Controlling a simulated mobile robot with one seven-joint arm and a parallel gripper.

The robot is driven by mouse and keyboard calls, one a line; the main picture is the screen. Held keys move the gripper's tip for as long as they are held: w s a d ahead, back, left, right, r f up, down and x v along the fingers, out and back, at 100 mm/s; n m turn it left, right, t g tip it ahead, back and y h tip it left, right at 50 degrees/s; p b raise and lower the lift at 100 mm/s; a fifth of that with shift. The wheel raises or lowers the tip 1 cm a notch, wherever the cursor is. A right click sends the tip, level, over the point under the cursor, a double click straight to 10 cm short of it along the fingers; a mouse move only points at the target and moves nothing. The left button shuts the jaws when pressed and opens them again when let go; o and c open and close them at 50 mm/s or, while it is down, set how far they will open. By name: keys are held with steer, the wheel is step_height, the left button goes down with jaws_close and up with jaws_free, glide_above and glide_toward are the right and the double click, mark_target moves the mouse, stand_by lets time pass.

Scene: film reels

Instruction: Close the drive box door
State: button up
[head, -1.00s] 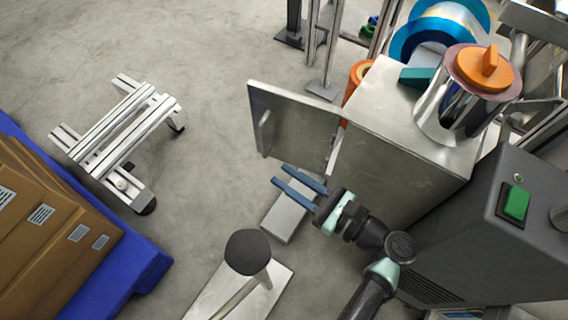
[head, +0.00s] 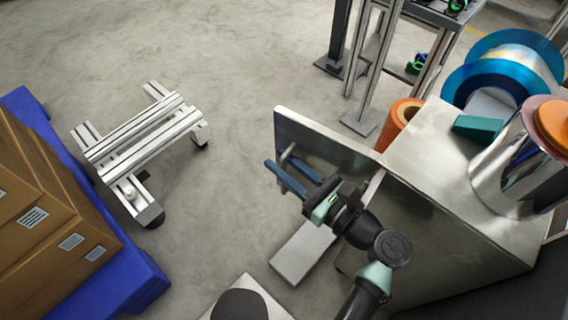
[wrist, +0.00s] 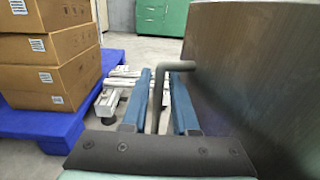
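The drive box (head: 425,150) is a metal cabinet at the right of the head view. Its door (head: 335,146) stands swung wide open to the left. In the wrist view, the door (wrist: 250,65) fills the right side, and its bar handle (wrist: 158,95) shows between the two blue fingers. In the head view, the handle is partly hidden by my gripper (head: 278,158). My gripper is open at the door's handle side, with one finger on each side of the handle.
A blue pallet (head: 128,282) with brown cartons (head: 45,215) stands at the left. A low aluminium frame (head: 145,135) is on the floor. Blue film reels (head: 500,65) and an orange roll (head: 400,118) are near the box.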

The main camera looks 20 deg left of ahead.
steer(key=shift+c, duration=0.2)
jaws_close()
stand_by(1.2)
